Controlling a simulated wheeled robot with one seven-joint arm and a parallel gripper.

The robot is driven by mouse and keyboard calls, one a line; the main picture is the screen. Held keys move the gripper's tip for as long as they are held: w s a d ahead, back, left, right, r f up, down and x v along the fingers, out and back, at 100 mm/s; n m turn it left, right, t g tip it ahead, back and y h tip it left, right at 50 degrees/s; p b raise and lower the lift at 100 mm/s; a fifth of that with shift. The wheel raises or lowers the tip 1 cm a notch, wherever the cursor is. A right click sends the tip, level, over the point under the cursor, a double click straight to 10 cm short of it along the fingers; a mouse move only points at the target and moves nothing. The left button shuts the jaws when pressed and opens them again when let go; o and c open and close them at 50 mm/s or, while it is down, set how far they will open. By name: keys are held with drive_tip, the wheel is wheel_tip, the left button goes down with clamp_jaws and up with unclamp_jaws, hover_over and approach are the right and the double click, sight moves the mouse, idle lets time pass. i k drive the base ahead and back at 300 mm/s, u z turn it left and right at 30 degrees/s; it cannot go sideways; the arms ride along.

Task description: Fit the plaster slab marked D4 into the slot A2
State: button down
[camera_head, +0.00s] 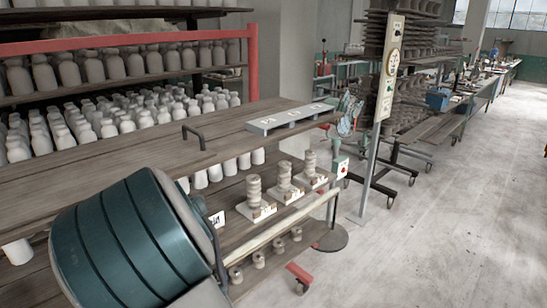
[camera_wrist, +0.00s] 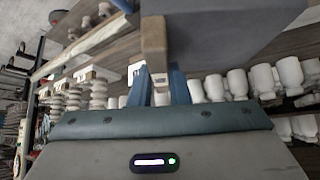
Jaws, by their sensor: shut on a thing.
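In the head view, the gripper and slab are hidden, and my teal arm covers the lower left. A long pale grey holder (camera_head: 268,127) with several small white labels lies on the upper wooden shelf. It may be the slotted piece; I cannot read A2 or tell the slots apart.
Bare wooden shelf top (camera_head: 215,147) lies left of the holder, with a dark metal handle (camera_head: 194,136) on it. Stacked clay pieces on pale bases (camera_head: 256,212) stand on the shelf below. Rows of white bottles (camera_head: 75,120) fill the back. A signed post (camera_head: 383,110) stands to the right.

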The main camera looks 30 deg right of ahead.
sight(259, 125)
drive_tip(key=k, duration=0.55)
drive_tip(key=z, duration=0.6)
drive_tip(key=i, duration=1)
drive_tip(key=z, duration=0.7)
drive_tip(key=i, duration=0.35)
drive_tip(key=z, duration=0.1)
